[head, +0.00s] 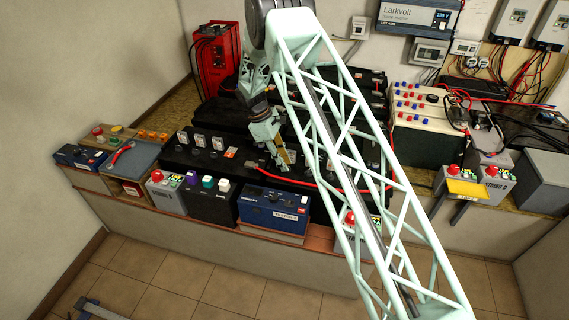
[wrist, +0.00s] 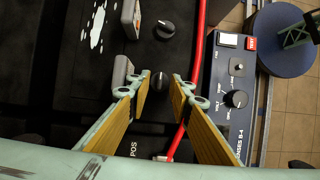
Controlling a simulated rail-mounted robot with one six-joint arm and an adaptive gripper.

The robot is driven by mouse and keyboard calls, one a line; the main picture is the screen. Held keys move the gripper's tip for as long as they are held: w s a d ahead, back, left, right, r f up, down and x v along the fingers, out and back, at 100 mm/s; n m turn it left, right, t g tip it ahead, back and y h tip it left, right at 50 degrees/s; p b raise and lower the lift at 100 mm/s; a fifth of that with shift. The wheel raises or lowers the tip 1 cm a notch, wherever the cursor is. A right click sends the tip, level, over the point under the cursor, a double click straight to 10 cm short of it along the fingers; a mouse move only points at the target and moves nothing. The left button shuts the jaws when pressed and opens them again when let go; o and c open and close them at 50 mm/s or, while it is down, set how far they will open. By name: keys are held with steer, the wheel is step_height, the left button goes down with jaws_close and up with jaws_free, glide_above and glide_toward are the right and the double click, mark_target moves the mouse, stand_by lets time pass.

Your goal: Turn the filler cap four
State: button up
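A round black filler cap (wrist: 160,81) with a light mark on its top sits on the black battery top (wrist: 84,75) in the wrist view. My gripper (wrist: 161,84) is open, its yellow-padded fingers on the left and right of this cap, with a gap visible on each side. A second black cap (wrist: 164,30) lies farther up the picture, outside the fingers. I cannot read a number on either cap. In the head view my gripper (head: 284,163) points down at the front black battery (head: 225,160); the caps near it are too small to make out.
A red cable (wrist: 197,60) runs just right of my fingers. A blue tester (wrist: 234,70) with knobs stands beyond it; it also shows in the head view (head: 272,208). A grey upright piece (wrist: 122,72) stands close by the left finger. White-labelled pieces (head: 200,141) line the battery top.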

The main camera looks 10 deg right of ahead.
steer(key=v, duration=1.2)
steer(key=shift+f, duration=0.1)
stand_by(0.4)
